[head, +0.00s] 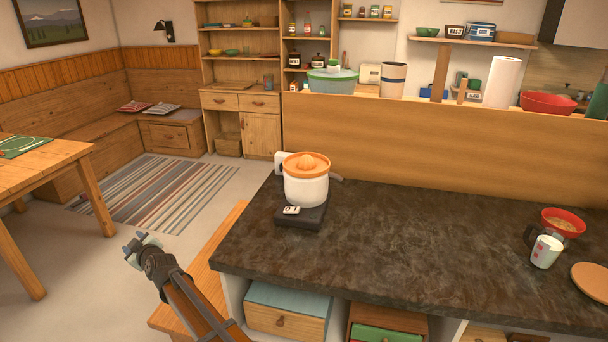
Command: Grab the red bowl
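Two red bowls show in the head view. A small red bowl (563,219) with brownish contents is at the right end of the dark counter (420,260), behind a white cup. A larger red bowl (548,103) is on the raised wooden ledge at the back right; its inside looks empty. My gripper (139,243) is at the lower left, beyond the counter's left end and over the floor, far from both bowls. I see nothing held in it. Its fingertips are too small to tell whether they are open or shut.
A juicer (306,188) with an orange top stands at the counter's left end. The white cup (546,251) and a round wooden board (591,277) are near the small bowl. A paper towel roll (503,82) is left of the larger bowl. The counter's middle is clear.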

